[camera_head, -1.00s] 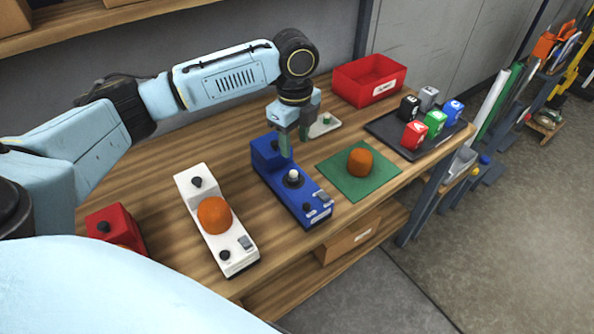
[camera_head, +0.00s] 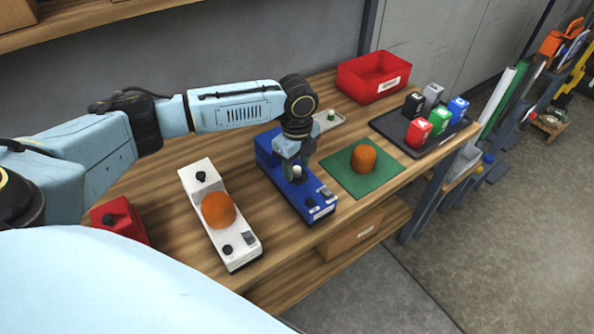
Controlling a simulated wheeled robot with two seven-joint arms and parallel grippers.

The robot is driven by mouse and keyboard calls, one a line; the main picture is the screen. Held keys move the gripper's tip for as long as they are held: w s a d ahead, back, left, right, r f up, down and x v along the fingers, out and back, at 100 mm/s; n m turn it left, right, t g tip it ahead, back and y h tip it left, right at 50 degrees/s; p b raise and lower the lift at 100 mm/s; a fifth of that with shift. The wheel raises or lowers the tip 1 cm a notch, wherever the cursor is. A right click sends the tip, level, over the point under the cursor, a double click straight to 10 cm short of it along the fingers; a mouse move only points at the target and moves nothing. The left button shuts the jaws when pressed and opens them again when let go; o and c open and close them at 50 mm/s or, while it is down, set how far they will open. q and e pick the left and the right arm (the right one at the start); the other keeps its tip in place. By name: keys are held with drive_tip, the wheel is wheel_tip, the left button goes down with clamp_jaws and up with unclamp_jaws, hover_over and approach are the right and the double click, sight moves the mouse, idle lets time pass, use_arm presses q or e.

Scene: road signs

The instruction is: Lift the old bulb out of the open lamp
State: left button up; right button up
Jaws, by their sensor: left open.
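The open lamp is the blue unit (camera_head: 312,198) on the wooden bench. The old bulb (camera_head: 296,172) is a small white knob standing in its socket. My left gripper (camera_head: 296,169) is open and points down over the blue lamp, with its fingers around or close beside the bulb. The frames do not show whether the fingers touch it. An orange dome (camera_head: 364,158) rests on a green mat (camera_head: 345,178) to the right of the lamp. My right gripper is not in view.
A white lamp with an orange dome (camera_head: 218,209) and a red unit (camera_head: 117,219) stand to the left. A grey tray with a small green-topped piece (camera_head: 331,115) lies behind. A red bin (camera_head: 371,79) and a black tray (camera_head: 435,148) with several coloured boxes are at right.

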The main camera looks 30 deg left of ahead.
sight(297, 167)
use_arm(q)
clamp_jaws()
wheel_tip(297, 167, up, 10)
idle(0.6)
